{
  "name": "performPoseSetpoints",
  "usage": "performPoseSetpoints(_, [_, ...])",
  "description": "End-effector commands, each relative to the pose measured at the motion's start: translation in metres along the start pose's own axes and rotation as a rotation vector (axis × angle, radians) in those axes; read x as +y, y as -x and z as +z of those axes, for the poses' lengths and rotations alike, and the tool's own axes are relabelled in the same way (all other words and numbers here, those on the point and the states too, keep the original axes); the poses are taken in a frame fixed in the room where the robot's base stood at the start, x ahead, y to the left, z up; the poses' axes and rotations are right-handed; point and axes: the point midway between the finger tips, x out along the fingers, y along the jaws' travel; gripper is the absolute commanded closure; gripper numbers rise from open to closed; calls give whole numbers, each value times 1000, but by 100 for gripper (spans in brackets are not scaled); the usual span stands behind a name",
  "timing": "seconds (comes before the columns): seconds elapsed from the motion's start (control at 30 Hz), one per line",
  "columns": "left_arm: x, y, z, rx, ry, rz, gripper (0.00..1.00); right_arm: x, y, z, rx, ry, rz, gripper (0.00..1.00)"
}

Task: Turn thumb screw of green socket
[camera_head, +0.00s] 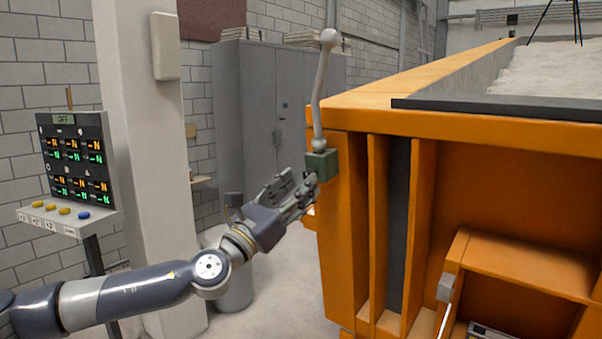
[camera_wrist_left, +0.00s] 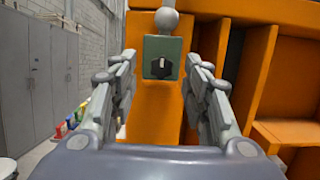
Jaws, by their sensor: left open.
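The green socket (camera_head: 322,165) is a small block on the near left corner of the orange sandbed (camera_head: 345,220). A grey rod (camera_head: 322,85) with a ball on top rises from it. In the left wrist view the green socket (camera_wrist_left: 154,44) shows its front face, with the black thumb screw (camera_wrist_left: 161,68) in the middle. My left gripper (camera_head: 312,183) is just left of and below the socket. In the wrist view its open fingers (camera_wrist_left: 162,92) stand either side of the line to the screw, with nothing between them. My right gripper is not in view.
A control panel (camera_head: 78,150) on a stand is at the left, next to a pale pillar (camera_head: 150,200). Grey cabinets (camera_head: 250,95) stand behind. A grey bin (camera_head: 236,285) is behind my left arm. The orange sandbed frame fills the right side.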

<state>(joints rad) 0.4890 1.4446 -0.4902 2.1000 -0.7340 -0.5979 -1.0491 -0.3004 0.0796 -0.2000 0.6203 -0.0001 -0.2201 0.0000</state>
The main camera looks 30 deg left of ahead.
Motion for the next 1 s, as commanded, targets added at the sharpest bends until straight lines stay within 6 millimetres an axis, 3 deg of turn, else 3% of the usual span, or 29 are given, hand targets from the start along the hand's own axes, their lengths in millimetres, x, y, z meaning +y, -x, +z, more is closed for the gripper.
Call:
performPoseSetpoints(0.2, [-1,-14,2,-1,2,-2,56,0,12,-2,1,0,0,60])
performPoseSetpoints(0.57, [-2,-16,0,0,0,-3,56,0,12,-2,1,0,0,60])
performPoseSetpoints(0.77, [-2,-16,0,0,0,-3,100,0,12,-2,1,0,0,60])
performPoseSetpoints(1.0, [-2,-16,0,0,6,-2,100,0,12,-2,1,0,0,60])
